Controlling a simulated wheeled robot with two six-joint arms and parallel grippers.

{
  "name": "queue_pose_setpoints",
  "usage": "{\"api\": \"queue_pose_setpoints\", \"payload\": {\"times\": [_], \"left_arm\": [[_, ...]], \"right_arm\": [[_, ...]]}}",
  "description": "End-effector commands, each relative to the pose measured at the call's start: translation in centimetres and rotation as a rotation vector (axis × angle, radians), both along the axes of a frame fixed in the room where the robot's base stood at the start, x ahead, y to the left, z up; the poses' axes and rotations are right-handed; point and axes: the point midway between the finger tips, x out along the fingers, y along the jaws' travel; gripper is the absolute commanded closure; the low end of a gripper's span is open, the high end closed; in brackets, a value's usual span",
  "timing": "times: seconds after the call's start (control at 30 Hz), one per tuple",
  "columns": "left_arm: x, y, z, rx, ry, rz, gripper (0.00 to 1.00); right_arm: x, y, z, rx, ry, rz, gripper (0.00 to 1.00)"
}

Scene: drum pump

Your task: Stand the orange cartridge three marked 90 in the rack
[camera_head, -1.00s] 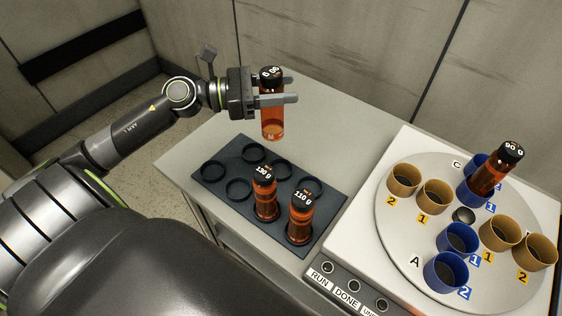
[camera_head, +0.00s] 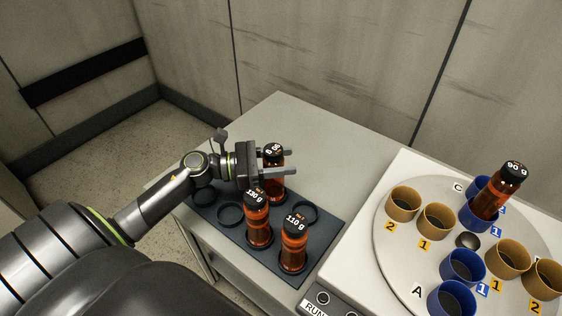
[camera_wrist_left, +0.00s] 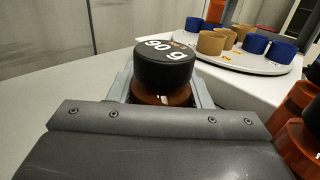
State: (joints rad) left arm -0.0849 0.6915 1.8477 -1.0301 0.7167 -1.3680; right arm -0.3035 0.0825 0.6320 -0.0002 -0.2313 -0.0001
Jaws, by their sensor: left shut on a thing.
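My left gripper (camera_head: 288,162) is shut on an orange cartridge (camera_head: 275,184) with a black cap. In the left wrist view the cap (camera_wrist_left: 164,66) reads 90 g. The cartridge is upright over the back row of the dark rack (camera_head: 322,226). Its lower end is at the rack, partly behind another cartridge; I cannot tell whether it is seated in a ring or just above it. Another cartridge marked 90 g (camera_head: 496,194) leans in a blue cup on the round plate. My right gripper is not in view.
Cartridges marked 130 g (camera_head: 258,222) and 110 g (camera_head: 292,245) stand in the rack close in front of the held one. Several rack rings are empty, including one (camera_head: 304,212) to the right. The round plate (camera_head: 400,240) carries blue and tan cups.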

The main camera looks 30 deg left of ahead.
Motion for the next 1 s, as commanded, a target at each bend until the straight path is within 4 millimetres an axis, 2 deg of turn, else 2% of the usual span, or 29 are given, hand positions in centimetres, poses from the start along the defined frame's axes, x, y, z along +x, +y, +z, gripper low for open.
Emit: {"api": "queue_pose_setpoints", "payload": {"times": [0.37,0.4,0.57,0.97,1.0], "left_arm": [[-0.01,-0.02,-0.69,-0.001,-0.001,-0.001,0.83],[-0.02,-0.01,-0.72,0.000,0.000,-0.001,0.54],[-0.02,-0.01,-0.57,0.000,0.000,-0.001,0.34],[-0.06,0.05,-0.15,0.001,0.001,0.000,0.34],[-0.33,0.39,-0.47,0.003,0.001,-0.001,0.34]], "right_arm": [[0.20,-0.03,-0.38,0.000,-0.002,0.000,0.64],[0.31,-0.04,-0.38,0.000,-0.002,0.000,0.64],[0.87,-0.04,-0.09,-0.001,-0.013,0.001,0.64],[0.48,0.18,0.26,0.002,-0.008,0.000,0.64],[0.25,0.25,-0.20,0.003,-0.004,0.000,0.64]]}}
